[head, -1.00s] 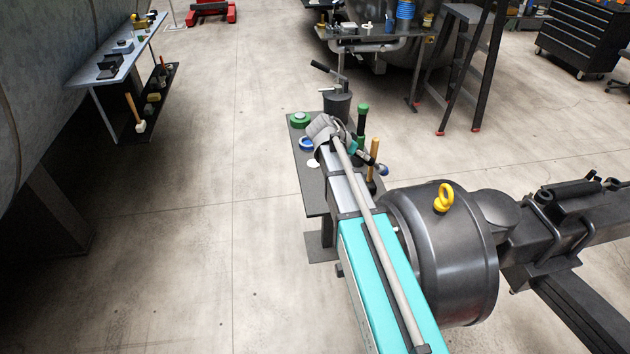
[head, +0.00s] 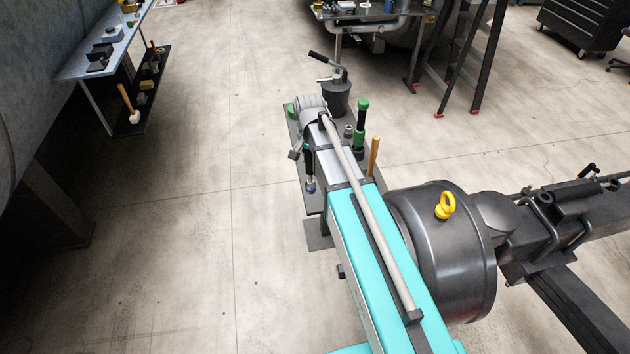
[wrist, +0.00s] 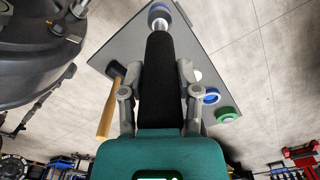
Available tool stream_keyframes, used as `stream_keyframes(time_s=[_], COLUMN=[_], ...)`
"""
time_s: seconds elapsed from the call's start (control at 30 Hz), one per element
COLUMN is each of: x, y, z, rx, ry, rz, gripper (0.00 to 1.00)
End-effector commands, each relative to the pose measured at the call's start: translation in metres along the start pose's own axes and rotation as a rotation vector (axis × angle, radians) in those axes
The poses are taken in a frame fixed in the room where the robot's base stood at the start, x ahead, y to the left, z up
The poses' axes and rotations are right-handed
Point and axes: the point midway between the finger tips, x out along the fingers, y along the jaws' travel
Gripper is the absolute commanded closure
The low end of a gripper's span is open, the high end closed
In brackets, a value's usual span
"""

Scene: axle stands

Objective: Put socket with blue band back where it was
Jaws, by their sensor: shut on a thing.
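The socket with the blue band (wrist: 158,11) is a short grey cylinder at the far end of my fingers in the wrist view. My gripper (wrist: 159,27) is shut on it. In the head view my gripper (head: 309,177) points down on the left side of my arm, with the socket (head: 310,187) at its tip. The socket shows over the near left part of the small grey table (head: 321,201). I cannot tell whether it touches the tabletop. My fingers and arm hide part of the table.
On the table are a tall black and green tool (head: 360,127), a small grey socket (head: 348,131) and a wooden-handled hammer (head: 373,156). The wrist view shows a blue ring (wrist: 211,97) and a green ring (wrist: 228,115). A dark pot with a lever (head: 336,98) stands behind.

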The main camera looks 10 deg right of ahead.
Motion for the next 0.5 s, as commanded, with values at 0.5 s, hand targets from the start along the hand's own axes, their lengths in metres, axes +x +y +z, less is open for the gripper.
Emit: stream_keyframes(time_s=[0.5], x=[0.011], y=[-0.006], z=[-0.020], rx=[0.004], ry=[0.002], rz=[0.001], gripper=[1.00])
